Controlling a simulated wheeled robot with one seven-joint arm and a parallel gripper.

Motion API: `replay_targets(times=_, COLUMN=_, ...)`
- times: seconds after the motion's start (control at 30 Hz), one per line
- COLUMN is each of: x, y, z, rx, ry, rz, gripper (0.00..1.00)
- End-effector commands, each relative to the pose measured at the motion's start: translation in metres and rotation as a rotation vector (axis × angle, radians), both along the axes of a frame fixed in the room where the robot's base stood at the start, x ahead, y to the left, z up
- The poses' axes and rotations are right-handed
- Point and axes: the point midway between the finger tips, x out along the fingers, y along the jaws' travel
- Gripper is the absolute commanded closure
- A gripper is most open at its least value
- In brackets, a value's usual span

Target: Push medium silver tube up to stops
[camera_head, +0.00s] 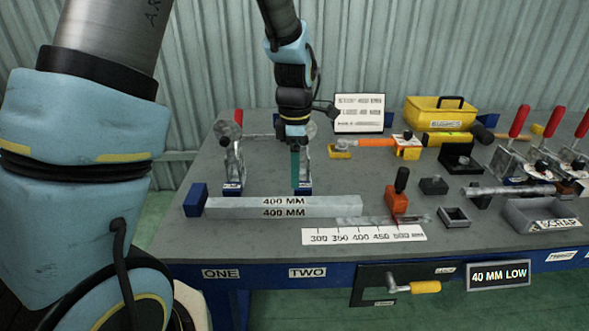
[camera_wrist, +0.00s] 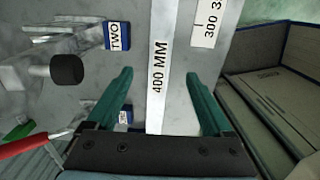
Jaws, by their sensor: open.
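The silver tube (camera_head: 240,206) marked 400 MM lies flat along the front of the grey table, its left end by a blue block (camera_head: 195,200). Two clamps with blue-faced bases, one on the left (camera_head: 233,165) and one on the right (camera_head: 304,170), stand behind it. My gripper (camera_head: 296,182) points down by the right clamp, just behind the tube in the head view. In the wrist view the teal fingers of my gripper (camera_wrist: 160,76) are open, one on each side of the tube (camera_wrist: 160,60). I cannot tell their height over it. Nothing is held.
An orange stop with a black knob (camera_head: 397,203) stands near the tube's right end, above a ruler label (camera_head: 364,235). A grey tray (camera_head: 540,214), red-handled clamps (camera_head: 520,120) and a yellow toolbox (camera_head: 438,113) fill the right side. The front left of the table is clear.

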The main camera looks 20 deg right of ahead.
Motion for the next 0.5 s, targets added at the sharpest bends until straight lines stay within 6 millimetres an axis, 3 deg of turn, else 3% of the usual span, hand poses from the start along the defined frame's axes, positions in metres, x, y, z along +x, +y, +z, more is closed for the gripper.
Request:
replay_targets(times=0.17, x=-0.001, y=0.0, z=-0.016, rx=0.003, ry=0.003, rz=0.008, gripper=0.15)
replay_targets(times=0.5, x=-0.001, y=0.001, z=-0.075, rx=0.003, ry=0.004, rz=0.007, gripper=0.15)
